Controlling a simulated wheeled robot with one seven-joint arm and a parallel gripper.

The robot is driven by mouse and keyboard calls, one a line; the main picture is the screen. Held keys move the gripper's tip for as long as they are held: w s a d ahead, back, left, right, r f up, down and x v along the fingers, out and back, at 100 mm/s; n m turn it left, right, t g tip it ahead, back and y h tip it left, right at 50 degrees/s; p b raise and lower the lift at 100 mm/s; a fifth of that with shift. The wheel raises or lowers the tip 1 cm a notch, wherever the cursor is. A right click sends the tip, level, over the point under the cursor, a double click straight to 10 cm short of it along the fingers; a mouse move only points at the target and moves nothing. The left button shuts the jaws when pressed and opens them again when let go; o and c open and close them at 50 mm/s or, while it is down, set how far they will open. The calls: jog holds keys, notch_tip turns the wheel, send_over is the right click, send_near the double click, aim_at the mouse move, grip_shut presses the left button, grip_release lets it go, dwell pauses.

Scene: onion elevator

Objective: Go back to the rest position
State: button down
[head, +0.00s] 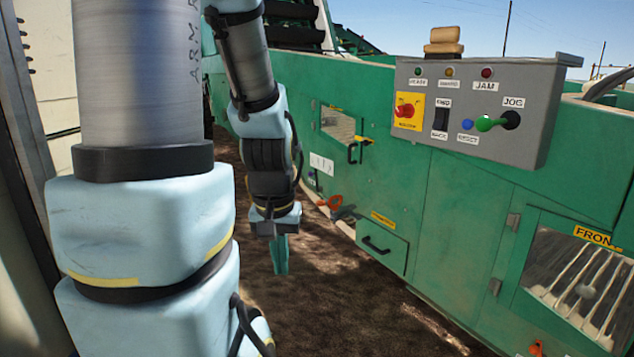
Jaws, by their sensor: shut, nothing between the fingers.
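My gripper (280,255) hangs at the end of my arm, left of the middle in the head view, pointing down over the brown soil. Its green fingers are together, with nothing seen between them. It is apart from the green machine (455,215) on its right. My pale blue and grey arm fills the left side and hides part of the machine behind it.
A grey control box (550,90) on the machine carries a red stop button (404,111), a black rocker switch (441,118) and a green-knobbed jog lever (486,124). A drawer (382,243) and a barred opening (585,290) are lower. Soil (345,300) lies open beside the machine.

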notch_tip(320, 180, up, 27)
jog(key=p, duration=2.4)
jog(key=shift+f, duration=0.15)
